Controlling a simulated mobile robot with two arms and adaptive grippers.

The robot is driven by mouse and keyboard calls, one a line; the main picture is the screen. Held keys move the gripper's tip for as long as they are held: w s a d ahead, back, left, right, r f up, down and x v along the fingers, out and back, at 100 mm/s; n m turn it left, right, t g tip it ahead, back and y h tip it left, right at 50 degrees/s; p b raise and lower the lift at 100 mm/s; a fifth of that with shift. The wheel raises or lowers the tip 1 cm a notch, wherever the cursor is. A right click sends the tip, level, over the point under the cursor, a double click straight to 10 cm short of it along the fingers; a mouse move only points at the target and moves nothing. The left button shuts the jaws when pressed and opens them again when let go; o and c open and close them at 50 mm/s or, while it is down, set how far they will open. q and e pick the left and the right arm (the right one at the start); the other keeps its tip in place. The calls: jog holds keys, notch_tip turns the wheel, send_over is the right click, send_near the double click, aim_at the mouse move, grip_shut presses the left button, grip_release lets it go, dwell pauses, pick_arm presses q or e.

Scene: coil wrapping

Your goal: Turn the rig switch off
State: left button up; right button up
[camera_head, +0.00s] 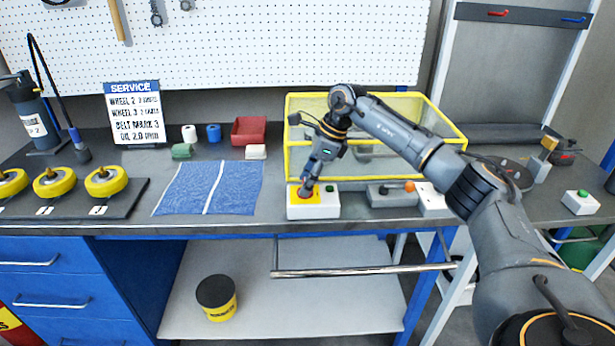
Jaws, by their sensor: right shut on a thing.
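A white switch box (318,211) with a yellow plate, a red knob and a green button (329,188) stands at the bench's front edge, before the yellow-framed mesh guard (375,106). My right gripper (306,188) points down at its yellow plate, shut on the red knob, which its fingers partly hide. A grey box (385,196) with an orange knob (409,186) stands just to the right. I cannot tell by a label which of them is the rig switch. My left gripper is out of view.
A blue cloth (212,187) lies left of the white box. Yellow wheels (54,182) sit on a dark tray at the left. A red bin (249,131) stands behind. Another white box with a green button (580,202) is at the right. A metal rail (362,271) runs below the front edge.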

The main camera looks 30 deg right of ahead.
jog(key=shift+n, duration=0.3)
dwell(0.4)
jog(key=o, duration=1.2)
jog(key=shift+c, duration=0.2)
jog(key=shift+r, duration=0.15)
jog(key=v, duration=1.1)
jog(key=shift+d+r, duration=0.2)
jog(key=shift+r, duration=0.15)
jog(key=shift+w+a, duration=0.1)
